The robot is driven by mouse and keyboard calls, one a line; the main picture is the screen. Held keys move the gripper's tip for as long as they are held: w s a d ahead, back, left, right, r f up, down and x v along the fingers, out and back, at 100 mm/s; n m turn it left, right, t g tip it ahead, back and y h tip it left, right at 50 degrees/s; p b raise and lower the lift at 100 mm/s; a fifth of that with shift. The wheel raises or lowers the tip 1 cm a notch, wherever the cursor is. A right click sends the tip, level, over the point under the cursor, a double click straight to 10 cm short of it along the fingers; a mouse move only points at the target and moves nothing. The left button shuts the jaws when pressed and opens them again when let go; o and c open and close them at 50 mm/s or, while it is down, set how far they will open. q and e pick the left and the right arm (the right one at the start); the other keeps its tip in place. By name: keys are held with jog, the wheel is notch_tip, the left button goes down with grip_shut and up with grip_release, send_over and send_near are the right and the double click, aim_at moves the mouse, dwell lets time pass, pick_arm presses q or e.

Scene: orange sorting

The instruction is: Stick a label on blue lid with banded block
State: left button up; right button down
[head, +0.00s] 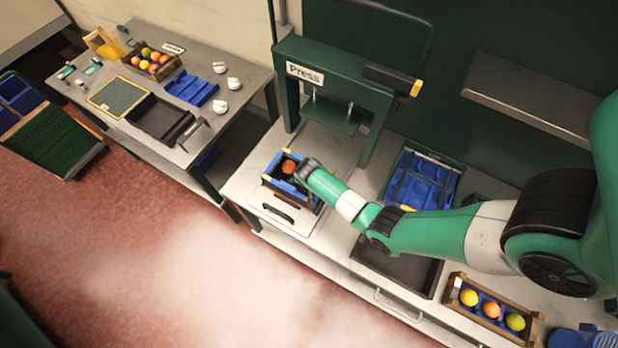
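My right arm reaches in from the right, and its gripper (303,170) is low over a dark crate with a blue rim and yellow corner pieces (272,184). An orange fruit (289,166) shows in the crate beside the gripper. The fingers are too small and partly hidden, so I cannot tell whether they are open or hold anything. I cannot make out a separate blue lid, label or banded block for certain. My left gripper is not in view.
A green press (335,85) stands behind the crate. A blue tray (425,180) lies to the right. A wooden fruit crate (468,304) is at the front right. The left table (215,125) holds another fruit crate (136,68), a blue tray (190,88) and white pieces.

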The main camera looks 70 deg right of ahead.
jog(key=shift+f+b, duration=0.3)
jog(key=shift+f, duration=0.2)
dwell(0.6)
jog(key=shift+f+p, duration=0.15)
jog(key=shift+p, duration=0.15)
dwell(1.4)
notch_tip(320, 180, up, 3)
jog(key=p, duration=0.3)
notch_tip(320, 180, up, 2)
jog(key=shift+r+p, duration=0.1)
jog(key=shift+p, duration=0.9)
jog(key=shift+r, duration=1)
jog(key=shift+s, duration=0.1)
